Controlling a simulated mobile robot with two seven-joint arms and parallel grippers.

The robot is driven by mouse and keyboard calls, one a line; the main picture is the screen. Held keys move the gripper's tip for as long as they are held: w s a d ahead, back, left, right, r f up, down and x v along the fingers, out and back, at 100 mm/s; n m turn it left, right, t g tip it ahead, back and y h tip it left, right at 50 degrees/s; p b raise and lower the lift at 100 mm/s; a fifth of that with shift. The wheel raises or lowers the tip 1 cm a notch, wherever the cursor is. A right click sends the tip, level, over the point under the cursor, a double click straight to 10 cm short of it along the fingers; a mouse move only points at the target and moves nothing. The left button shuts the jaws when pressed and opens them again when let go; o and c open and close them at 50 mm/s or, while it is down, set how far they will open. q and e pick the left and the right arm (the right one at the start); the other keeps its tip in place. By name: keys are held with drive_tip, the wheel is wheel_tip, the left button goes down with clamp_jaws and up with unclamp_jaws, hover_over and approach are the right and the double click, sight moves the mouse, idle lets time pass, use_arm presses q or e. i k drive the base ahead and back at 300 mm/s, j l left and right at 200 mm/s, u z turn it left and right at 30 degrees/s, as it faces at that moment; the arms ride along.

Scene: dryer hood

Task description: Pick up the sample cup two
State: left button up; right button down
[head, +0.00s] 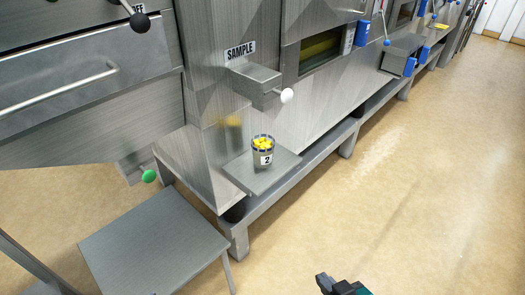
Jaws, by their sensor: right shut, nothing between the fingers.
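The sample cup two (263,152) is a small clear cup with a white label reading "2" and yellow pieces inside. It stands upright on a small grey metal shelf (284,165) at the foot of the machine, below the "SAMPLE" label. My right gripper (326,281) shows at the bottom edge, right of centre. It is shut and empty, well apart from the cup and nearer to me. Most of it is cut off by the frame edge. My left gripper is not in view.
A sample drawer box (258,82) with a white knob juts out above the cup. A grey metal table (150,240) stands at the lower left. A green-knobbed lever (149,175) sticks out at the left. Open tan floor (400,190) lies to the right.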

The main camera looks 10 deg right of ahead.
sight(262, 145)
drive_tip(key=u, duration=2.1)
drive_tip(key=z, duration=2)
drive_tip(key=i+z, duration=0.25)
drive_tip(key=i+l+u, duration=0.15)
drive_tip(key=i+u, duration=0.15)
drive_tip(key=i, duration=0.1)
